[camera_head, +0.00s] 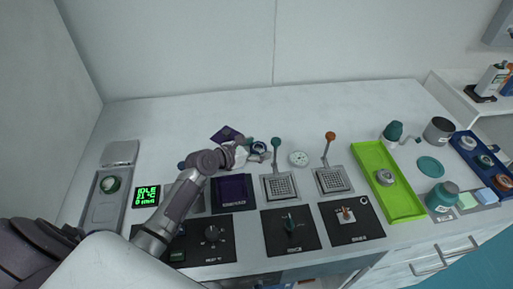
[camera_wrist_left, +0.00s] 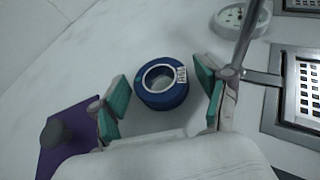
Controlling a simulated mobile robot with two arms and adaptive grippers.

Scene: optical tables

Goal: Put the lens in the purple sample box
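The lens (camera_head: 259,148) is a small blue ring with a clear centre and a pale label, lying on the white table. In the left wrist view the lens (camera_wrist_left: 162,86) sits between and just beyond the teal finger pads. My left gripper (camera_head: 255,150) is open, with a visible gap on each side of the lens. The purple sample box (camera_head: 252,190) stands open in front of the gripper and looks empty, its left edge partly behind my arm. A purple lid (camera_head: 222,134) with a dark knob lies behind; the lid (camera_wrist_left: 55,165) also shows at lower left in the wrist view. My right gripper is out of view.
Two stands with upright levers, one teal-topped (camera_head: 276,143) and one orange-topped (camera_head: 330,136), are right of the lens. A round white dial (camera_head: 299,158) lies between them. Black control panels (camera_head: 290,232) line the front. A green tray (camera_head: 405,202) is farther right. The table behind is clear.

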